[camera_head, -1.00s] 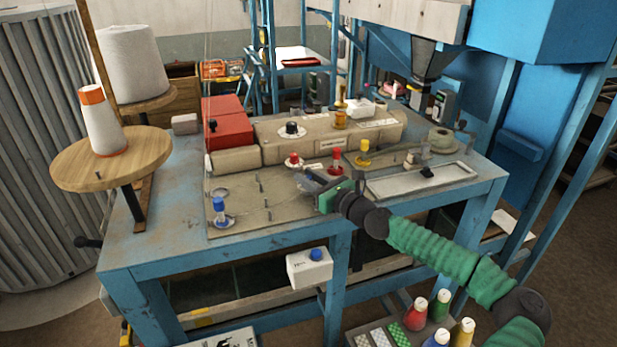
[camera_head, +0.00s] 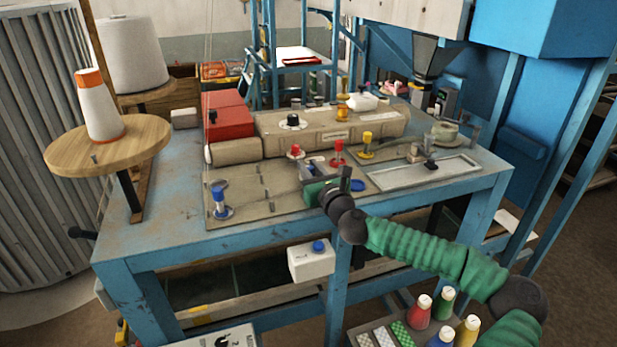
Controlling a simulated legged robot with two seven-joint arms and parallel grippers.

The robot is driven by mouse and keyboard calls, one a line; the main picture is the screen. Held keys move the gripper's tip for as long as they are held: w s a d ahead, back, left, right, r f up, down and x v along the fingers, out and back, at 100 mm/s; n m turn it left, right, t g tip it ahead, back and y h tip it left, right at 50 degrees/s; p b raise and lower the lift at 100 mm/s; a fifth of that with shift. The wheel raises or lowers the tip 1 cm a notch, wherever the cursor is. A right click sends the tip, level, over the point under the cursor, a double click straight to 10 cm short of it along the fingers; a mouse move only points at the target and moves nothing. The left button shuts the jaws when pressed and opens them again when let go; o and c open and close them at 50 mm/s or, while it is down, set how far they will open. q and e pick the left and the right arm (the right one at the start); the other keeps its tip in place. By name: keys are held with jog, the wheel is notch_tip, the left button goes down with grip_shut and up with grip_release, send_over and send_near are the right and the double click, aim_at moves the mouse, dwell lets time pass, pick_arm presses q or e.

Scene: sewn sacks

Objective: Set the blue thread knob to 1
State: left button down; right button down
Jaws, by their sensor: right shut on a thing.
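The blue thread knob (camera_head: 219,199) stands upright on its round base at the left of the grey plate (camera_head: 250,197) on the blue table. My right gripper (camera_head: 306,172) reaches in from the lower right. It is low over the plate, behind the front table edge, well to the right of the blue thread knob and apart from it. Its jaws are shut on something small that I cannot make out. A red knob (camera_head: 296,151) is just behind the fingertips. The knob's setting and marks are too small to read. My left gripper is not in view.
Another red knob (camera_head: 338,151) and a yellow knob (camera_head: 366,142) stand behind my right gripper. A blue disc (camera_head: 357,185) lies right of it. A wooden thread stand (camera_head: 110,150) is at the left. The plate between blue knob and gripper is mostly clear.

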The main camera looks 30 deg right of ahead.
jog(key=m+g+h+b, duration=0.1)
jog(key=m+h+b, duration=0.1)
jog(key=h, duration=0.1)
jog(key=m+g+h+b, duration=0.2)
jog(key=h+b, duration=0.1)
jog(key=m+g+h+b, duration=0.2)
jog(key=m+h+b, duration=0.1)
jog(key=shift+a+f+h, duration=0.1)
jog(key=shift+f+h, duration=0.15)
jog(key=shift+h, duration=0.15)
jog(key=shift+r+m+g+h+b, duration=0.15)
jog(key=shift+m+g+h+b, duration=1.25)
jog(key=shift+g, duration=0.5)
jog(key=shift+m+g, duration=0.3)
jog(key=c, duration=1.2)
grip_release()
jog(key=shift+w, duration=0.1)
jog(key=shift+c, duration=0.2)
